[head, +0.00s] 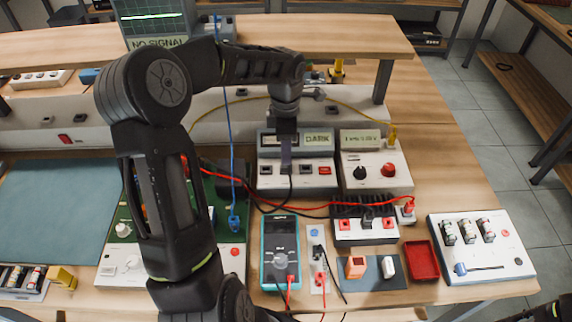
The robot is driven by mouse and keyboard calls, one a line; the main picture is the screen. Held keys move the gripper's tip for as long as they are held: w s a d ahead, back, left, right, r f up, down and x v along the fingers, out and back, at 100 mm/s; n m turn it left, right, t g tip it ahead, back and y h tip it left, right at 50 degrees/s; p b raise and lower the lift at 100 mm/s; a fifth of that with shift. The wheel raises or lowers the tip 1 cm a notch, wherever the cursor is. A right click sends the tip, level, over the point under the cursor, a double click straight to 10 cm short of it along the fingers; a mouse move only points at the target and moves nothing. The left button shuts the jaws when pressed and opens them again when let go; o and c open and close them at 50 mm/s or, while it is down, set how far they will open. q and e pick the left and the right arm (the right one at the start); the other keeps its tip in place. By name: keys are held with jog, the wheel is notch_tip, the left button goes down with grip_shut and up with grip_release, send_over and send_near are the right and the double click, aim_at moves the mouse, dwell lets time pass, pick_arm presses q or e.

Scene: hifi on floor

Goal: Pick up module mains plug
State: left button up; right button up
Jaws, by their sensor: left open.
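My left arm comes up from the bottom left and bends over the bench. Its gripper (286,158) points down in front of the grey-white module (322,184) with the display reading DARK. The jaws are open, though seen nearly edge-on. A black cable (289,194) runs down from just below the fingertips and curves towards the bench. The module mains plug cannot be made out clearly; the gripper hides that part of the module front. I cannot tell whether the fingers touch anything.
Right of the module stands a white unit (404,172) with black and red knobs. In front are a black-topped terminal block (353,229), a teal multimeter (281,257), a red tray (421,262) and a white board (508,270). A shelf (350,36) overhangs behind. Red and black leads cross the bench.

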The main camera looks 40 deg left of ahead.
pick_arm(q)
notch_tip(320, 180, down, 4)
jog(key=shift+s+d+f+b, duration=0.1)
jog(key=shift+f+b, duration=0.15)
jog(key=shift+b, duration=0.5)
grip_shut()
dwell(0.4)
